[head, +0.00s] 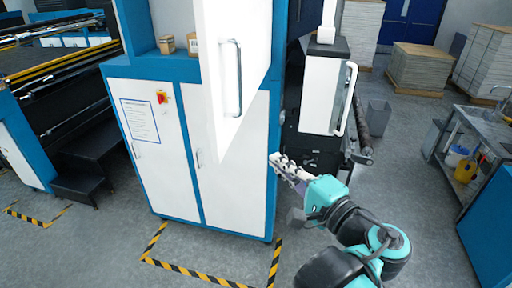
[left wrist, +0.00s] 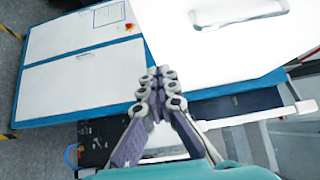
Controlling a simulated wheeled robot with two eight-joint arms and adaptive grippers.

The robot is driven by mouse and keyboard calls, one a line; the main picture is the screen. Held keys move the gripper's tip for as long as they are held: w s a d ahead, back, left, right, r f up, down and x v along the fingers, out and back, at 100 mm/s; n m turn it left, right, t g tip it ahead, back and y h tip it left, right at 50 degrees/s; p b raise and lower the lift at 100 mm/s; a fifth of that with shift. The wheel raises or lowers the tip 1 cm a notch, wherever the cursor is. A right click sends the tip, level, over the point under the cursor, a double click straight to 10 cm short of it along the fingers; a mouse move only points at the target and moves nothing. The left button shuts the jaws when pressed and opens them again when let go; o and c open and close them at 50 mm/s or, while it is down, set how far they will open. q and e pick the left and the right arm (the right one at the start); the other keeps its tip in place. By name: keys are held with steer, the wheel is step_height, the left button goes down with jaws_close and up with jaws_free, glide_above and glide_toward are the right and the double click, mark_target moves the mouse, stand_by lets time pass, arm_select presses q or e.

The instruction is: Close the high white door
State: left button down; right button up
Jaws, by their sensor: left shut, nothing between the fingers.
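The high white door (head: 250,45) stands open on the upper part of the blue and white cabinet (head: 165,68). It juts out toward me and shows a metal bar handle (head: 232,78). In the left wrist view the door (left wrist: 190,45) fills the upper right, with its handle (left wrist: 238,14) at the top. My left gripper (head: 277,160) is shut and empty. It is to the right of the cabinet, below and right of the door's lower edge. In the left wrist view its fingertips (left wrist: 161,74) appear near the door's edge; contact cannot be told. My right gripper is not in view.
Small boxes (head: 166,45) sit on the open shelf. The lower cabinet doors (head: 155,150) are closed. A white machine part with a handle (head: 322,95) stands to the right. A metal bench (head: 480,130) is farther right. Striped floor tape (head: 190,270) runs before the cabinet.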

arm_select(q)
steer(key=p, duration=0.2)
glide_toward(231, 134)
steer(key=w+d, duration=0.1)
steer(key=w, duration=0.2)
steer(key=a, duration=0.1)
steer(key=w+a, duration=0.1)
steer(key=a+p, duration=0.1)
steer(key=shift+w+r, duration=0.15)
steer(key=shift+w, duration=0.15)
steer(key=shift+a, duration=0.55)
steer(key=shift+d, duration=0.1)
